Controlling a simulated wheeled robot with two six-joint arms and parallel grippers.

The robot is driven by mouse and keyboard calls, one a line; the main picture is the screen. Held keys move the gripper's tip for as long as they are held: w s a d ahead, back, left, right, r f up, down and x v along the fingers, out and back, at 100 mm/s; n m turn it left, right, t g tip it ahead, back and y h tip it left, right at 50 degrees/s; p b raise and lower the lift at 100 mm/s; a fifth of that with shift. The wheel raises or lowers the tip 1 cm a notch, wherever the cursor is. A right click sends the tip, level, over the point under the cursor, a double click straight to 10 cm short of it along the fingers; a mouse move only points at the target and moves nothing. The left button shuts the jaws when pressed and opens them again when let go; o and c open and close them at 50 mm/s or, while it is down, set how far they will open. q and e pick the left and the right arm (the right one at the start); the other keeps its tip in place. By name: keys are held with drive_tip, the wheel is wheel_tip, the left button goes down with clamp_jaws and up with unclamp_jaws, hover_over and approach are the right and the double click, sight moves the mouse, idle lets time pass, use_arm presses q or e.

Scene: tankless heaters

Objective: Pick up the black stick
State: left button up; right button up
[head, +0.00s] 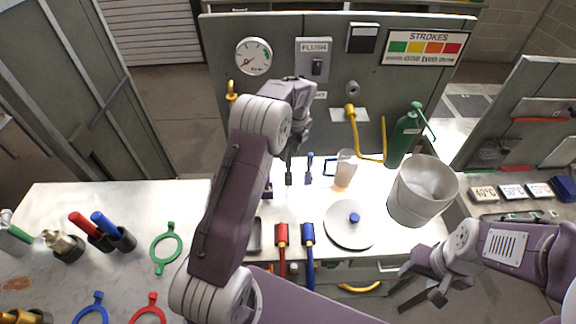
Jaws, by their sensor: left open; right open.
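A thin dark upright piece (289,178), which looks like the black stick, stands on the white worktop just below my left gripper. A similar blue one (309,170) stands just to its right. My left gripper (292,150) is open and points down over the dark piece. My arm hides part of this area, and I cannot tell whether the fingers touch the stick. My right gripper (422,286) is open and empty at the lower right, in front of the worktop edge and away from the stick.
Red (281,238) and blue (308,236) handled tools lie in front. A panel with a gauge (253,56) rises behind.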

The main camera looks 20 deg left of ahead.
sight(287, 163)
use_arm(q)
drive_tip(key=shift+a+f, duration=0.2)
drive_tip(key=shift+f, duration=0.35)
drive_tip(key=shift+a+f, duration=0.15)
drive_tip(key=shift+f, duration=0.4)
wheel_tip(287, 163, down, 4)
drive_tip(key=shift+a+f, duration=0.15)
drive_tip(key=shift+f, duration=0.1)
drive_tip(key=shift+w+a+f, duration=0.1)
drive_tip(key=shift+a+f, duration=0.05)
drive_tip(key=shift+f, duration=0.15)
clamp_jaws()
